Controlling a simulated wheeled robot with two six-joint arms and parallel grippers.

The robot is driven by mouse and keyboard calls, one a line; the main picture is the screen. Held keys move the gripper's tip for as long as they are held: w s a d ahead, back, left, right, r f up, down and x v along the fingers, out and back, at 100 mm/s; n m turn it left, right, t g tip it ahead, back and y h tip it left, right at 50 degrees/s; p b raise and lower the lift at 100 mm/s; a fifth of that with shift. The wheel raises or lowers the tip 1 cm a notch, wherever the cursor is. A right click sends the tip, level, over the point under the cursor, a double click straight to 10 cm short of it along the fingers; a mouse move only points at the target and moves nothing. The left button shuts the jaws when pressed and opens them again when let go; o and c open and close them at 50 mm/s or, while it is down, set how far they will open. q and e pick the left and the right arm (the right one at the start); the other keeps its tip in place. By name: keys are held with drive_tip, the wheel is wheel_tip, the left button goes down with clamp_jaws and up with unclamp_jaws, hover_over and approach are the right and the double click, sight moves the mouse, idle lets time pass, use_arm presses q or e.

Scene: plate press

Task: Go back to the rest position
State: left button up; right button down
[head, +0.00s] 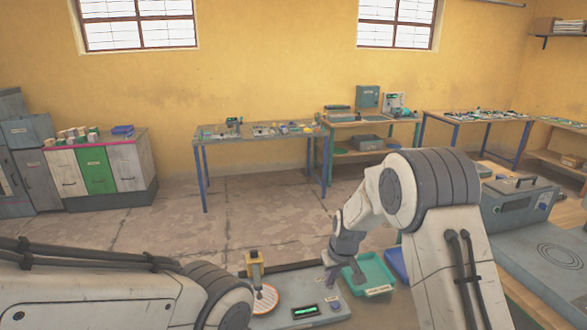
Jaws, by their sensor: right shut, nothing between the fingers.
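My right arm comes in from the right, and its gripper (331,276) points down over the press base, between the press and the teal tray. It is shut and empty. The plate press (255,268) has a yellow upright part at the lower middle. A round white plate with an orange rim (266,299) lies at its foot, partly hidden by my left arm. The grey base carries a green-lit display (304,311). My left arm crosses the lower left; its gripper is not in view.
A teal tray (376,272) with a label stands right of my right gripper, with a blue item (397,263) beside it. A grey case (517,205) is on the right bench. Workbenches (262,134) line the far wall. The floor (250,220) between is clear.

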drive_tip(key=s+a+r+n, duration=0.1)
drive_tip(key=s+a+r, duration=0.55)
drive_tip(key=s, duration=0.35)
use_arm(q)
wheel_tip(320, 180, down, 3)
drive_tip(key=shift+r+b, duration=0.15)
drive_tip(key=shift+b, duration=1.1)
use_arm(e)
drive_tip(key=s+r+n+g, duration=0.1)
drive_tip(key=s, duration=1.2)
drive_tip(key=s+a+r+n+g, duration=0.1)
drive_tip(key=s+r+n, duration=0.1)
drive_tip(key=s, duration=1.1)
drive_tip(key=shift+r+g, duration=0.25)
drive_tip(key=shift+g, duration=0.15)
